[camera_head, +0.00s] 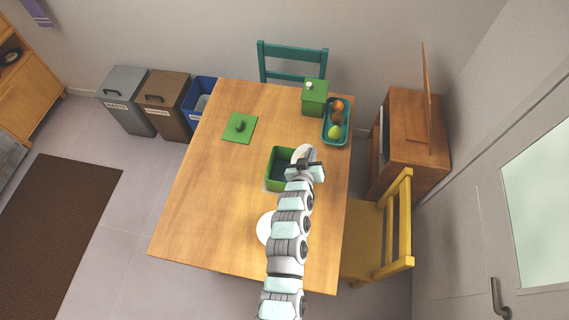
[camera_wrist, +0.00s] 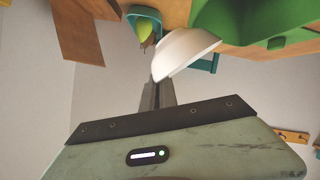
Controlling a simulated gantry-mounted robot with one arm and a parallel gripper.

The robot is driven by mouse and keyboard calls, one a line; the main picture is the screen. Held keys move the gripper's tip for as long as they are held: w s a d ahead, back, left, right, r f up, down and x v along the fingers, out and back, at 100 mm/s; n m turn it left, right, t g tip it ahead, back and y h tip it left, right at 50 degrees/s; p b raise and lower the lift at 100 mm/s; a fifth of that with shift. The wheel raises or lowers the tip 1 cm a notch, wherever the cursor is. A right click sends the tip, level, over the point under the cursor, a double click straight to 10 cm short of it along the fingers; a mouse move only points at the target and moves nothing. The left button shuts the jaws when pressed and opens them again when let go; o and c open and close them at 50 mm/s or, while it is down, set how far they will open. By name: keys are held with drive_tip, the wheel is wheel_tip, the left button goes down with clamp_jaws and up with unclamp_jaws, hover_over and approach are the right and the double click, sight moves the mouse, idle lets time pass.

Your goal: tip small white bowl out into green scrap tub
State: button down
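The small white bowl (camera_head: 303,151) is at the far right corner of the open green scrap tub (camera_head: 271,168) in the head view, raised above the table. My gripper (camera_head: 303,166) is shut on the bowl's rim. In the upside-down wrist view, the fingers (camera_wrist: 158,92) meet the rim of the bowl (camera_wrist: 186,50), which looks tilted. The green tub (camera_wrist: 255,20) is close beside the bowl there. The bowl's contents are hidden. My arm and gripper cover the tub's right side, and its inside is dark.
A green lid (camera_head: 234,133) lies at the back left. A white plate (camera_head: 264,229) is partly under my arm. The table's left front is clear.

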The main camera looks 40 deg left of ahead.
drive_tip(key=shift+s+a+r, duration=0.15)
drive_tip(key=shift+a+r, duration=0.05)
drive_tip(key=shift+s+a+r+n+t+h+b, duration=0.4)
drive_tip(key=shift+n+b, duration=0.4)
drive_tip(key=shift+b, duration=1)
drive_tip(key=shift+s+a+r+n+t+b, duration=0.25)
drive_tip(key=shift+a+n+b, duration=0.2)
drive_tip(key=shift+b, duration=0.4)
drive_tip(key=shift+s+a+r+n+t+b, duration=0.25)
drive_tip(key=shift+a+n+b, duration=0.15)
drive_tip(key=shift+b, duration=0.4)
drive_tip(key=shift+s+a+n+h+b, duration=0.25)
drive_tip(key=shift+n+h+b, duration=0.1)
drive_tip(key=shift+b, duration=0.1)
drive_tip(key=shift+s+a+r+n+t+h+b, duration=0.15)
drive_tip(key=shift+s+a+n+t+b, duration=0.3)
drive_tip(key=shift+b, duration=0.6)
drive_tip(key=shift+s+a+n+t+h+b, duration=0.15)
drive_tip(key=shift+s+a+n+b, duration=0.15)
drive_tip(key=shift+a+b, duration=0.5)
